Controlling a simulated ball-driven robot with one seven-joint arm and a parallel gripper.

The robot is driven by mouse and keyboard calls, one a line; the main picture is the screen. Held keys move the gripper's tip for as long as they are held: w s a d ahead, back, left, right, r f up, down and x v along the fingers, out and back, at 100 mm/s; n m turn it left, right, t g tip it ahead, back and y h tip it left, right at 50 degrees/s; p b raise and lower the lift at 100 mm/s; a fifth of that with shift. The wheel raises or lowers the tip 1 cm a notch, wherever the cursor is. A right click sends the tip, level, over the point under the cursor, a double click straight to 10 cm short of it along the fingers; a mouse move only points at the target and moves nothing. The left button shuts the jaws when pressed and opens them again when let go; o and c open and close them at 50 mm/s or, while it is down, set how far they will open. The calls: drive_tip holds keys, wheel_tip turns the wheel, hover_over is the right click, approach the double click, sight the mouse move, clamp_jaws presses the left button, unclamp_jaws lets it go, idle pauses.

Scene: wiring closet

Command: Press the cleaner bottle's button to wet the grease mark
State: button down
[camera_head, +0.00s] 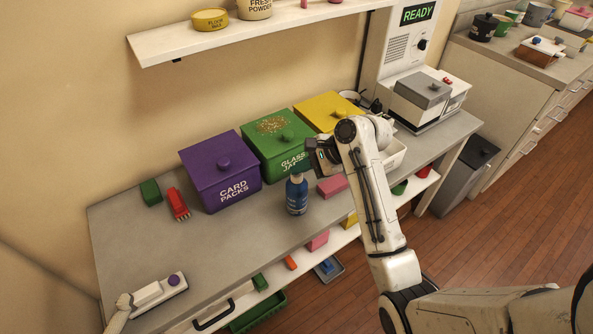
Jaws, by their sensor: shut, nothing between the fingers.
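A blue bottle (297,197) with a pale top stands upright on the grey counter, in front of the green box; it looks like the cleaner bottle. Its button is too small to make out. My gripper (314,153) is just above and to the right of the bottle's top, in front of the green box; its fingers are small and dark here, shut and empty. I cannot tell whether it touches the bottle. A brownish speckled patch (270,125) on the green box's lid may be the grease mark.
A purple box (222,173), the green box (272,150) and a yellow box (327,111) line the counter's back. A red tool (178,204) and a green block (150,191) lie left. A pink block (332,187) lies right of the bottle. The counter's front left is mostly clear.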

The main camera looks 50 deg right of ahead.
sight(300, 176)
drive_tip(key=shift+s+a+f, duration=0.1)
drive_tip(key=shift+s+f, duration=0.1)
drive_tip(key=shift+f, duration=0.25)
wheel_tip(300, 176, up, 7)
drive_tip(key=p, duration=0.8)
drive_tip(key=shift+w+f+p, duration=0.15)
drive_tip(key=shift+p, duration=0.25)
drive_tip(key=shift+a+f, duration=0.2)
drive_tip(key=shift+f, duration=0.05)
drive_tip(key=s+a+f+n+g+h+b, duration=0.1)
drive_tip(key=s+a+f+n+g+b, duration=0.25)
drive_tip(key=s+a+f+n, duration=0.8)
drive_tip(key=s+a+n+g+h, duration=0.3)
drive_tip(key=s+n, duration=0.6)
drive_tip(key=s, duration=0.5)
drive_tip(key=shift+r+n+g+b, duration=0.3)
drive_tip(key=shift+n+g, duration=0.05)
drive_tip(key=shift+g, duration=0.1)
